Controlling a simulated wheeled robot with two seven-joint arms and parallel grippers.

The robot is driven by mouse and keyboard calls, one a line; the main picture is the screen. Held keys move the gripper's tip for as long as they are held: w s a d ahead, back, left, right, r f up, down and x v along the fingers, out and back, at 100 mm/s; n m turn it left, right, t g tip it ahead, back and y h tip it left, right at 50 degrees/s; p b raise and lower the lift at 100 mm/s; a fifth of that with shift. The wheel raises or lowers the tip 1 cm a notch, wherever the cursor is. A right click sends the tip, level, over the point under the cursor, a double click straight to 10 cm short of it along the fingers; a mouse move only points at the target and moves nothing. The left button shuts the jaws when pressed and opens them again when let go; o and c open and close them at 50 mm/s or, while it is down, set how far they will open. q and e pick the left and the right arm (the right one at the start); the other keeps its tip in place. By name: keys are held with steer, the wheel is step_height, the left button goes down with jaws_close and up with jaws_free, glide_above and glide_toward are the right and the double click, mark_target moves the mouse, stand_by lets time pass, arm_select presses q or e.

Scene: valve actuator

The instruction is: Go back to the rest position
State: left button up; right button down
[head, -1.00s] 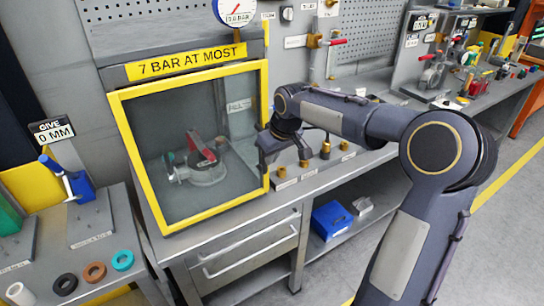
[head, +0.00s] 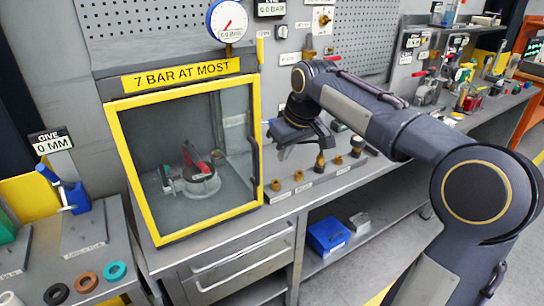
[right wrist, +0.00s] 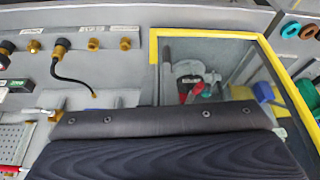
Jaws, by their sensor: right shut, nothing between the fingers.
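My right gripper (head: 281,153) is shut and empty. In the head view it hangs just right of the yellow-framed cabinet, above the row of brass fittings. Its arm comes in from the right. In the right wrist view a dark part of my own arm or hand fills the bottom, and the fingertips cannot be made out. My left gripper is not in view. The cabinet door (head: 187,82) looks closed, with a dark handle (head: 254,158) on its right side. A valve with a red handle (head: 197,165) sits inside behind the glass.
Brass fittings (head: 299,176) stand along the bench front, close below my right gripper. A pressure gauge (head: 228,20) is above the cabinet. A blue box (head: 327,235) lies on the lower shelf. A side table with coloured rings (head: 115,271) is at left. Floor shows at lower right.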

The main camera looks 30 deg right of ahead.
steer(key=s+a+f+m+y, duration=0.1)
steer(key=s+a+f, duration=0.3)
steer(key=s, duration=0.4)
steer(key=s+a+f+m+t+y, duration=0.1)
steer(key=s+a+f, duration=0.3)
steer(key=s, duration=0.5)
steer(key=s+a+f+m+y, duration=0.1)
steer(key=s+a+f, duration=0.3)
steer(key=s, duration=0.4)
steer(key=shift+s+f+m, duration=0.3)
steer(key=shift+s+f, duration=0.05)
steer(key=shift+f, duration=0.15)
